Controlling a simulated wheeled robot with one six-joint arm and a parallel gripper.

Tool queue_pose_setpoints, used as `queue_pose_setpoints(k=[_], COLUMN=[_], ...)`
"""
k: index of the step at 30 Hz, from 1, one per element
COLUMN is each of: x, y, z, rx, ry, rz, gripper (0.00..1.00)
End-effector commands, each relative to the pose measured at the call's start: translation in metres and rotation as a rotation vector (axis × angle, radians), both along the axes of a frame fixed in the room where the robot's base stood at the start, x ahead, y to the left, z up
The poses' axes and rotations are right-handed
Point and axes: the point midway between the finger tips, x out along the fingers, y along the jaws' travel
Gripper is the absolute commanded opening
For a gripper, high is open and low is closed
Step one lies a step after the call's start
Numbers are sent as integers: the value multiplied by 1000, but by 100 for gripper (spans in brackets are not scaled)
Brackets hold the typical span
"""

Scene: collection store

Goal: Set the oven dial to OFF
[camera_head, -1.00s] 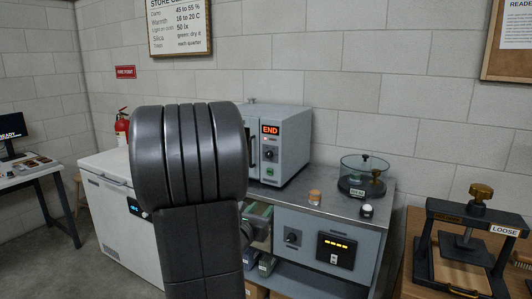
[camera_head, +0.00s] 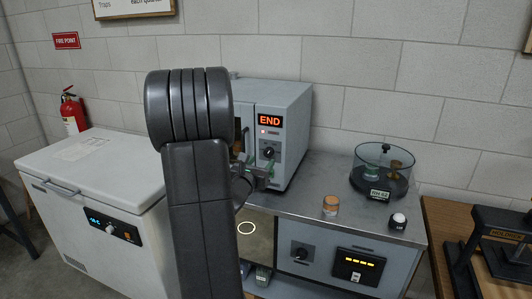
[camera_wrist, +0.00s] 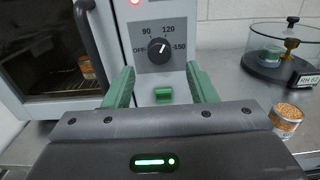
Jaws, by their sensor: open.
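The oven (camera_head: 290,120) stands on the metal bench with its display lit "END". Its black dial (camera_wrist: 158,50) is marked OFF, 90, 120 and 150. In the wrist view its white pointer is turned to the upper right, about between 120 and 150. The dial also shows in the head view (camera_head: 269,152). My gripper (camera_wrist: 162,78) has green fingers spread apart, empty, just below and to either side of the dial. In the head view my gripper (camera_head: 259,172) is in front of the oven's panel, partly hidden by my arm.
The oven door (camera_wrist: 45,50) with its dark handle is left of the panel. A white chest freezer (camera_head: 95,175) stands left.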

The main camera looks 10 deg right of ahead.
Motion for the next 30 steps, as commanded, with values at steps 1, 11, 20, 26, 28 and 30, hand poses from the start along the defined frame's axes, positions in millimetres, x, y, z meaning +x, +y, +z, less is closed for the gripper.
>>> queue_pose_setpoints(k=[1,11,20,26,28,30], x=[8,42,46,46,46,46], y=[-6,-28,-31,-31,-31,-31], z=[2,1,0,0,0,0], rx=[0,0,1,1,1,1], ry=[2,1,1,1,1,1], rz=[-3,0,0,0,0,0], gripper=[52,52,52,28,14,7])
